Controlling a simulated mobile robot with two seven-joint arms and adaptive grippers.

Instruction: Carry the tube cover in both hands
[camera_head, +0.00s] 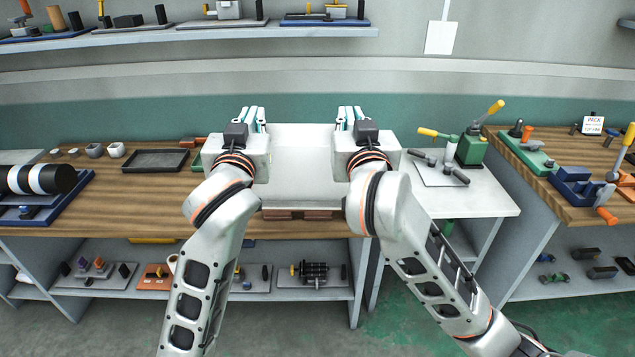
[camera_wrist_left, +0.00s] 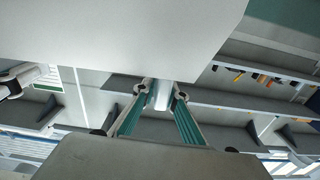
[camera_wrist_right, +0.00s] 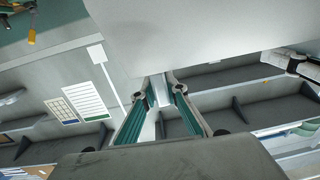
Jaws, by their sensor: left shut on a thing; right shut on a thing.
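The tube cover (camera_head: 305,160) is a pale grey-white, box-like panel between my two arms in the head view, held above the wooden workbench. My left gripper (camera_head: 254,115) is at its left side and my right gripper (camera_head: 349,114) at its right side. In the left wrist view the cover (camera_wrist_left: 120,40) fills the top, and the left fingers (camera_wrist_left: 160,95) are shut on a pale tab at its edge. In the right wrist view the cover (camera_wrist_right: 190,25) spans the top, and the right fingers (camera_wrist_right: 162,95) close on a similar tab. My arms hide part of the cover.
The wooden workbench (camera_head: 120,205) carries a dark tray (camera_head: 156,160) and a black-and-white roller (camera_head: 38,179) at left. A side table (camera_head: 490,200) with a green lever press (camera_head: 471,148) stands right of the cover. A wall shelf (camera_head: 180,38) runs behind. Green floor is clear at lower right.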

